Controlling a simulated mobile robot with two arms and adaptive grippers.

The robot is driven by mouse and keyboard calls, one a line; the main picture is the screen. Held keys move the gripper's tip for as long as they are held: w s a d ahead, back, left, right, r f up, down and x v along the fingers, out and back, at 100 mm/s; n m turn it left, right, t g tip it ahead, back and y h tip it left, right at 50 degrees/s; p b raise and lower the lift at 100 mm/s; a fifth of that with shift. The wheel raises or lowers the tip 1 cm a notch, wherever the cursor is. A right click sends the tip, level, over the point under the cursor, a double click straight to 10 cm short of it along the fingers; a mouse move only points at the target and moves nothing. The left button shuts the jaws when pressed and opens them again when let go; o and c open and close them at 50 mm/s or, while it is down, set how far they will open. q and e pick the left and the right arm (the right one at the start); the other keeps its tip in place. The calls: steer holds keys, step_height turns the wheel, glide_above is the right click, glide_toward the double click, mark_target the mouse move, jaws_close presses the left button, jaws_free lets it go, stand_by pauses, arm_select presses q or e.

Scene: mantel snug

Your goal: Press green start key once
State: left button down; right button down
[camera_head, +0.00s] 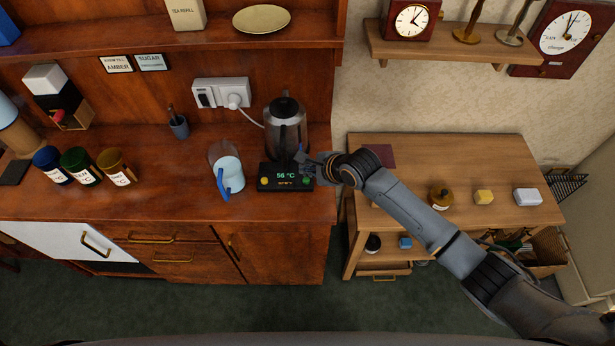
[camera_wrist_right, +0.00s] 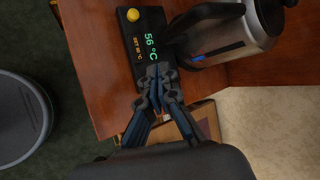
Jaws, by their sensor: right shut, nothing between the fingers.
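The black kettle base (camera_head: 286,177) stands near the front edge of the wooden counter, with a lit display reading 56 °C. The green key (camera_head: 307,181) shows at its right end, and a yellow knob (camera_head: 264,181) at its left end. My right gripper (camera_head: 303,160) is shut and empty, over the right end of the base close to the green key. In the right wrist view the shut fingertips (camera_wrist_right: 158,72) are over the base (camera_wrist_right: 130,45) and hide the green key. I cannot tell whether they touch it. My left gripper is not in view.
A steel kettle (camera_head: 285,125) stands directly behind the base. A clear jug with a blue handle (camera_head: 226,170) is to the left. Several labelled jars (camera_head: 80,165) stand further left. A wooden side table (camera_head: 440,155) is to the right.

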steer(key=w+r+m, duration=0.2)
steer(key=w, duration=0.1)
steer(key=shift+w+d+r+m, duration=0.1)
steer(key=shift+d+r+m, duration=0.05)
steer(key=shift+m, duration=0.25)
steer(key=b, duration=0.7)
glide_above(308, 182)
step_height(308, 182, down, 6)
steer(key=shift+w+f, duration=0.1)
steer(key=shift+f, duration=0.1)
steer(key=shift+f+b, duration=0.5)
steer(key=shift+f, duration=0.7)
steer(key=shift+f, duration=0.15)
